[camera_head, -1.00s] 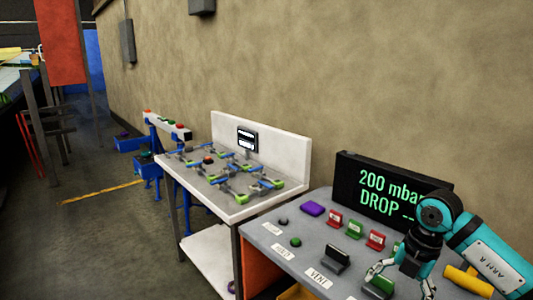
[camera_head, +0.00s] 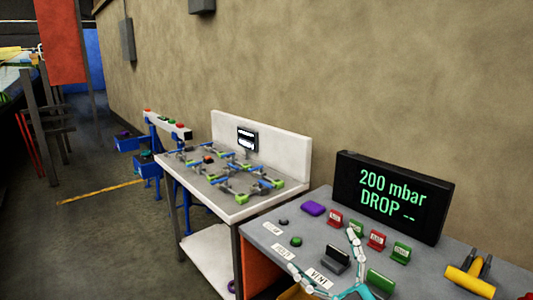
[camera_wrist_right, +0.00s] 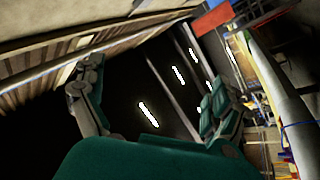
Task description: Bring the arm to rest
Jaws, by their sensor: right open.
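My right gripper (camera_head: 319,246) is at the bottom of the head view, in front of the grey console table (camera_head: 262,235). Its two thin fingers are spread wide and point up and left, with nothing between them. In the right wrist view my right gripper (camera_wrist_right: 152,85) also shows open and empty, with a dark space and bright ceiling lights beyond it. The rest of the right arm is mostly below the picture edge. My left gripper is not in view.
A white-topped bench (camera_head: 225,212) with a jig stands beyond. Floor at left is clear.

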